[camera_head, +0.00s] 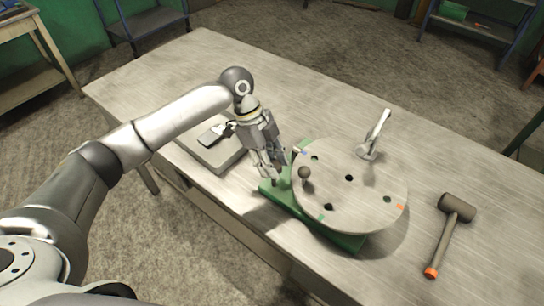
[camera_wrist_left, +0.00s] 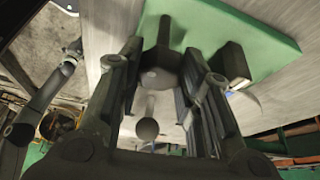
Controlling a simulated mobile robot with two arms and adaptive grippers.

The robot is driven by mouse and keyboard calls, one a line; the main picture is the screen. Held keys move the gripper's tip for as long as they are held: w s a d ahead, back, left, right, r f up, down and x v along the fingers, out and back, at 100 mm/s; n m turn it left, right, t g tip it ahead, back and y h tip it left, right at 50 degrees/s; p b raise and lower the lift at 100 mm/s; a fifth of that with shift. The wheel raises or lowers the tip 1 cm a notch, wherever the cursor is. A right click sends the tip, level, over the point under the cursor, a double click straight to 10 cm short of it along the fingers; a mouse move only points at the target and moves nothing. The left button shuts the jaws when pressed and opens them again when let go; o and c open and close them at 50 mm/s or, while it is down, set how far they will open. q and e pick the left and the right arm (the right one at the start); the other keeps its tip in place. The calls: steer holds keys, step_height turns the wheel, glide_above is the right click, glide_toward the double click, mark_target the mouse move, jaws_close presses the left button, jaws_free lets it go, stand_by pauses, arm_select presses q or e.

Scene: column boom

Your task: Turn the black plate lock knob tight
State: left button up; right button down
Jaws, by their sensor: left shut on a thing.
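The round grey plate (camera_head: 350,205) with several holes and coloured marks lies on a green base (camera_head: 345,239) on the table. My left gripper (camera_head: 271,176) points down at the plate's left edge, over the end of the green base. In the left wrist view the black lock knob (camera_wrist_left: 160,62) stands between the fingers of my left gripper (camera_wrist_left: 162,75), which is shut on it. The green base (camera_wrist_left: 245,30) shows behind it. In the head view the fingers hide most of this knob. A dark ball knob (camera_head: 305,172) stands on the plate close to the gripper. My right gripper is not seen.
A mallet (camera_head: 447,232) with an orange handle end lies right of the plate. A silver lever (camera_head: 376,132) rises at the plate's far edge. A grey flat box (camera_head: 217,156) sits left of my gripper. The far left of the table (camera_head: 200,60) is clear.

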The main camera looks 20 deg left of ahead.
arm_select(q)
steer(key=shift+w+d+r+m+g, duration=0.1)
steer(key=shift+m+g, duration=0.2)
steer(key=shift+m, duration=0.6)
steer(key=m+g, duration=0.1)
steer(key=m, duration=0.1)
steer(key=shift+m+y, duration=0.3)
steer(key=shift+m, duration=0.1)
steer(key=m+y, duration=0.1)
steer(key=m, duration=0.2)
steer(key=m+g+b, duration=0.1)
steer(key=m, duration=0.1)
steer(key=shift+w+d+m+g+y, duration=0.1)
steer(key=shift+m+g+y, duration=0.2)
steer(key=shift+m+y, duration=0.1)
steer(key=o, duration=1)
steer(key=v, duration=1.1)
steer(key=shift+r, duration=0.4)
